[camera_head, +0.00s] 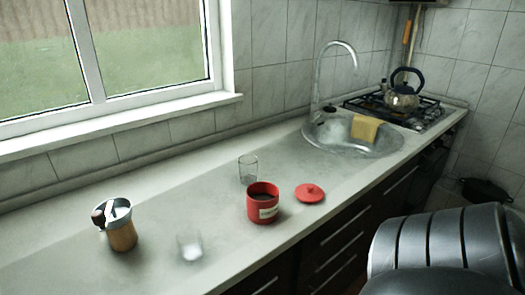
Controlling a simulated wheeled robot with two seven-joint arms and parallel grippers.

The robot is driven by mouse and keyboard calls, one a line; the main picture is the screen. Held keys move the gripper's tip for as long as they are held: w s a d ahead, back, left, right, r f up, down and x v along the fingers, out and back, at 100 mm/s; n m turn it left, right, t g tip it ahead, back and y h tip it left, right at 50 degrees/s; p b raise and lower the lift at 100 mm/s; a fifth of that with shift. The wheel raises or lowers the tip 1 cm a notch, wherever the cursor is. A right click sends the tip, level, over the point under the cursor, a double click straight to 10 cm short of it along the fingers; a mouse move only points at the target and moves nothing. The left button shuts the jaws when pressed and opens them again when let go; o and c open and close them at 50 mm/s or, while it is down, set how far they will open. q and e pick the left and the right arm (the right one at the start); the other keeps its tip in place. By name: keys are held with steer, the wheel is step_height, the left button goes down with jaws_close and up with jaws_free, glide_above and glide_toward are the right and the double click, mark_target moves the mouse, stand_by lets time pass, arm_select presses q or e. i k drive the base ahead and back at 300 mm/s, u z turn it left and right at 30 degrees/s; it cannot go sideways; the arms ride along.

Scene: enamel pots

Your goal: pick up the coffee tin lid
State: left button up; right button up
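The coffee tin lid (310,193) is a round red disc with a small knob on top. It lies flat on the counter, just right of the coffee tin. The coffee tin (262,207) is red with a pale label, stands upright without its lid, and shows dark contents inside. Neither of my grippers is in view. A black, ribbed part at the lower right looks like my own arm.
A clear glass (248,169) stands behind the tin. Another glass (190,244) and a coffee grinder (118,226) stand to the left. A sink (340,138) with a yellow cloth (366,128) and a stove with a kettle (402,96) lie beyond the lid.

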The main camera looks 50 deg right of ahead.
mark_target(310, 194)
steer(key=u, duration=0.1)
steer(key=k, duration=0.1)
steer(key=z, duration=3.85)
steer(key=i, duration=1.5)
steer(key=u, duration=2.55)
